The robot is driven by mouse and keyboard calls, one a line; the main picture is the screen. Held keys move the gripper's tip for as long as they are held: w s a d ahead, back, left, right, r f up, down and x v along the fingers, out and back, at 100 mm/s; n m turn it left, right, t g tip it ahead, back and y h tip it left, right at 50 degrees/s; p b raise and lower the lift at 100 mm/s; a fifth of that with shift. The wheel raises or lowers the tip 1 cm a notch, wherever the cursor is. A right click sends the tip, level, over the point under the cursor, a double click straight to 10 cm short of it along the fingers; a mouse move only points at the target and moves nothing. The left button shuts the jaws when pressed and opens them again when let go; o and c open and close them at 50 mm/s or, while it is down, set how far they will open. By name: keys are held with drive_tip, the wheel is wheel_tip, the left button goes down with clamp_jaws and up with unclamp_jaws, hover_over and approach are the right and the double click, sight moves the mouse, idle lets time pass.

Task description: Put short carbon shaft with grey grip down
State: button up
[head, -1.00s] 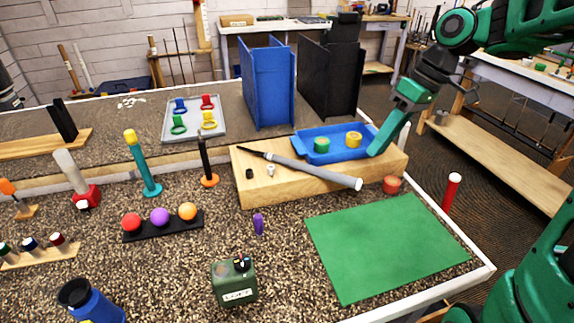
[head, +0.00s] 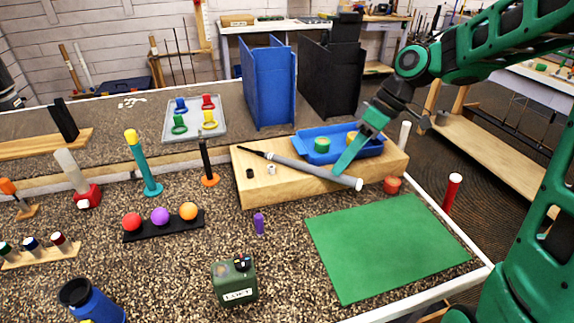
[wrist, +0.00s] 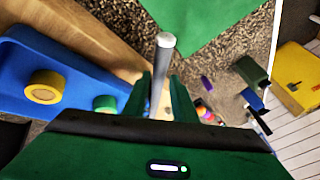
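The short carbon shaft with grey grip (head: 309,171) lies across the wooden block (head: 295,195), its thin black end to the left and its white-capped end over the block's front right edge. My gripper (head: 341,169) is at the grey grip near that capped end. In the wrist view, my gripper's two green fingers (wrist: 160,95) stand apart on either side of the grey grip (wrist: 159,82), with the white cap (wrist: 166,40) beyond them. A gap shows beside the grip, so the fingers look open. Contact with the grip cannot be told.
A blue tray (head: 304,155) with green and yellow tape rolls stands on the block behind the shaft. A black ring and a small pale piece lie on the block. The green mat (head: 385,245) is bare. A red-orange roll (head: 392,185) stands by the block's right end.

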drive_tip(key=shift+x, duration=1.25)
clamp_jaws()
